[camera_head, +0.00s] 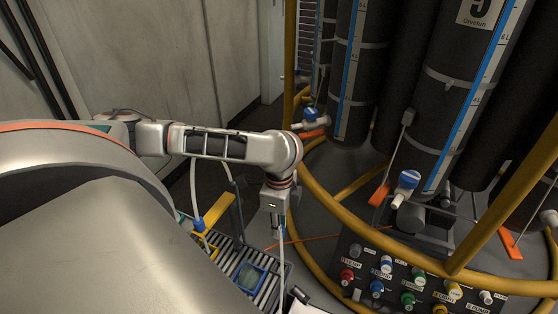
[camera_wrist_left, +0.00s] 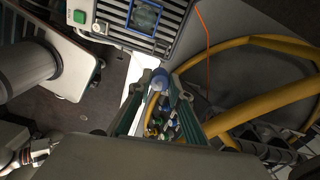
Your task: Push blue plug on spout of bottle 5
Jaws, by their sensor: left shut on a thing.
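Bottle 5 (camera_head: 447,95) is a tall dark cylinder with a blue level stripe and a "5" label at the upper right. A white spout with a blue-and-white valve (camera_head: 408,180) sticks out near its foot. My left gripper (camera_head: 276,232) points down, left of the yellow ring rail and well apart from the spout. In the left wrist view, my left gripper (camera_wrist_left: 158,100) is shut on a small rounded blue thing, seemingly the blue plug (camera_wrist_left: 160,80). The plug cannot be made out in the head view. My right gripper is not in view.
A yellow ring rail (camera_head: 345,215) with upright posts surrounds the bottles. A panel of coloured knobs (camera_head: 420,285) stands low in front of bottle 5. A slatted grey unit (camera_head: 262,262) lies below my left gripper. Other dark bottles (camera_head: 350,75) stand to the left.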

